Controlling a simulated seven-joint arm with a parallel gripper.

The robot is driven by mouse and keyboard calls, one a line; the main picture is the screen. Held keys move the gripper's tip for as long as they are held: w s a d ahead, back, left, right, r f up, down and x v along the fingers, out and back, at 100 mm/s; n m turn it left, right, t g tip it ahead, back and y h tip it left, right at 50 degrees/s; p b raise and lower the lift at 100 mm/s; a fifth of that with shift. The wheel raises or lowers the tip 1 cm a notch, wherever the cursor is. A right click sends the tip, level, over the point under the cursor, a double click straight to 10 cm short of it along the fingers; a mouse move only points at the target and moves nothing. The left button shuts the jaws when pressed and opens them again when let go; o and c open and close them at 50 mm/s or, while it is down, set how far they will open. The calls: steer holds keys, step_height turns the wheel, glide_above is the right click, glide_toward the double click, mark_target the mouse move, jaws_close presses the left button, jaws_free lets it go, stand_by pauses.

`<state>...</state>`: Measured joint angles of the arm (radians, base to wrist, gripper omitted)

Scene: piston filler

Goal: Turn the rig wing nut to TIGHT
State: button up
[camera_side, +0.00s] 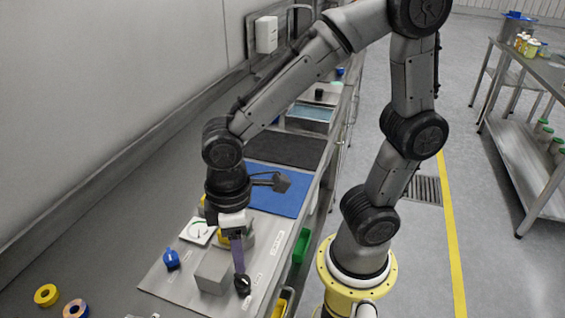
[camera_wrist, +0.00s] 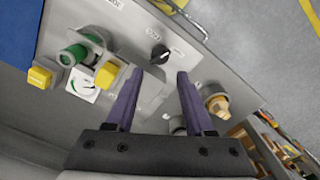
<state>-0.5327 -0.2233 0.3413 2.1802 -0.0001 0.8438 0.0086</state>
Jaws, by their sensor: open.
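My gripper (camera_wrist: 159,74) is open and empty, its two purple fingers spread over the grey panel (camera_side: 160,280). In the wrist view a black knob (camera_wrist: 158,54) with a white mark shows beyond and between the fingertips. The knob also shows in the side view (camera_side: 243,285), close to the visible purple finger. A tan, lobed part (camera_wrist: 217,103) with a dark ring sits right of the right finger; it may be the wing nut, but I cannot tell for sure. The TIGHT marking is not readable.
A grey block (camera_side: 212,272) stands beside my gripper. A white gauge (camera_side: 198,230) and a blue fitting (camera_side: 171,259) are on the panel. Green cylinders (camera_wrist: 75,53) and yellow blocks (camera_wrist: 105,75) lie left of the fingers. A blue mat (camera_side: 272,185) lies beyond.

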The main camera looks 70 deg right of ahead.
steer(key=s+d+r+m+t, duration=0.4)
steer(key=d+r+m+t, duration=0.1)
steer(key=d+r, duration=0.6)
steer(key=shift+d+m, duration=0.5)
steer(key=shift+d, duration=0.2)
steer(key=shift+s, duration=0.1)
